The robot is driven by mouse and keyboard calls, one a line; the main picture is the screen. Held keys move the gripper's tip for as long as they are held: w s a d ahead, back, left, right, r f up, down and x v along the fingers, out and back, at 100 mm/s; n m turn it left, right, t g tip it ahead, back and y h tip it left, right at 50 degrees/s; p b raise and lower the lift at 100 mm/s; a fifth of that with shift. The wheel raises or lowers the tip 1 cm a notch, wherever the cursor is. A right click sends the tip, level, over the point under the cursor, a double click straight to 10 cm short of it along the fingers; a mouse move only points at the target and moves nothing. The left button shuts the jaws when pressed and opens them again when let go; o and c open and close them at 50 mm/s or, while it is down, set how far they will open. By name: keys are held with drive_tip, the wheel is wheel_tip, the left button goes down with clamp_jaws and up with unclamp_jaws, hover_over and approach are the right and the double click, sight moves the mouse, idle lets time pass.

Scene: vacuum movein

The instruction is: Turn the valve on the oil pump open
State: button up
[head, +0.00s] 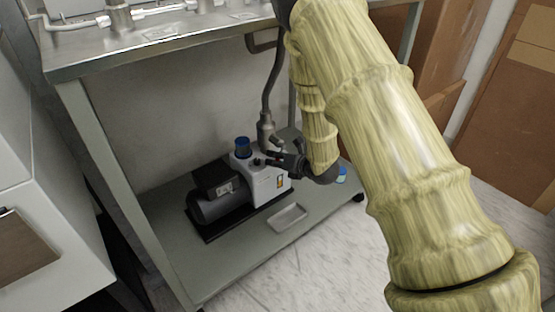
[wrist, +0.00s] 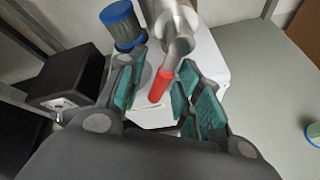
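The oil pump (head: 268,181), with a white body, dark motor and blue cap, sits on the cart's lower shelf. Its white body (wrist: 212,58) also fills the middle of the wrist view. The valve's red handle (wrist: 162,84) hangs from a grey metal fitting (wrist: 181,47) on top of the pump. My gripper (head: 273,160) is at the top of the pump, below the hose fitting. In the wrist view its teal-padded fingers (wrist: 163,88) are apart, one on each side of the red handle, with visible gaps. In the head view the handle is mostly hidden by the gripper.
A blue-capped cylinder (wrist: 124,26) stands close to the left finger. A grey hose (head: 271,88) rises behind my gripper. A small tray (head: 288,218) and a blue-labelled container (head: 342,174) sit on the shelf (head: 215,272). The metal tabletop (head: 165,42) lies above; cart legs bound the space.

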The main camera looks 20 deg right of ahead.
drive_tip(key=v, duration=1.2)
drive_tip(key=shift+f, duration=0.1)
